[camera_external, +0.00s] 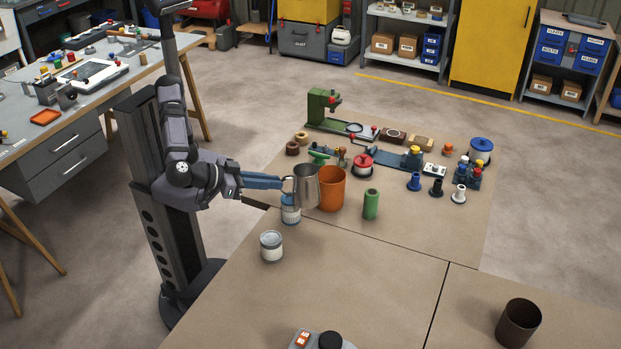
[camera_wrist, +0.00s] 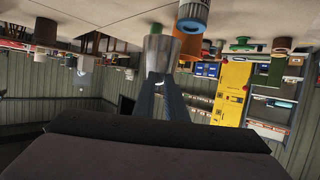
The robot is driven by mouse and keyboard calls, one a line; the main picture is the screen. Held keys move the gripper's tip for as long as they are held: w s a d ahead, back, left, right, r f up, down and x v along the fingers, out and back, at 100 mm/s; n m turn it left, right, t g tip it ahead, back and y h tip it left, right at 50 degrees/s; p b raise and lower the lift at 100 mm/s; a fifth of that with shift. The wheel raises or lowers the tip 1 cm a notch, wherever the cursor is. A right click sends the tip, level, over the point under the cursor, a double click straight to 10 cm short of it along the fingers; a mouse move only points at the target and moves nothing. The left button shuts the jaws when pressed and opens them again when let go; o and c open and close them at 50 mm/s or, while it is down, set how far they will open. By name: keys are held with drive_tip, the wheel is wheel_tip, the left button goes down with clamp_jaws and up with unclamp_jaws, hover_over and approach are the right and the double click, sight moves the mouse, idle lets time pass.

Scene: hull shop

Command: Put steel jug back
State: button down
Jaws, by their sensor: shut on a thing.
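The steel jug (camera_external: 306,187) is a shiny metal vessel that looks upright in the outside view. My gripper (camera_external: 284,183), with blue fingers, reaches in from the left and is shut on the jug's left side. In the wrist view, which is upside down, the jug (camera_wrist: 161,54) sits between the tips of my gripper (camera_wrist: 163,80). In the outside view the jug overlaps the left edge of an orange cup (camera_external: 333,190). I cannot tell whether the jug touches the table or hangs just above it.
A blue-and-white can (camera_external: 290,212) stands just below the jug, and a grey-white can (camera_external: 271,245) stands nearer. A green cylinder (camera_external: 371,204) is to the right. Tools and spools crowd the table's back. A dark brown cup (camera_external: 518,322) stands front right.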

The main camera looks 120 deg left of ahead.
drive_tip(key=w+d+m+t+h+p, duration=0.25)
drive_tip(key=w+m+h, duration=0.2)
drive_tip(key=w, duration=0.75)
drive_tip(key=shift+s+a+f+p, duration=0.1)
drive_tip(key=shift+f+p, duration=0.3)
drive_tip(key=shift+f, duration=2.3)
drive_tip(key=shift+a+f+p, duration=0.1)
drive_tip(key=shift+f+p, duration=0.3)
drive_tip(key=shift+f, duration=2.3)
drive_tip(key=shift+f+b, duration=0.15)
drive_tip(key=shift+b, duration=0.2)
drive_tip(key=c, duration=2.2)
unclamp_jaws()
drive_tip(key=o, duration=0.4)
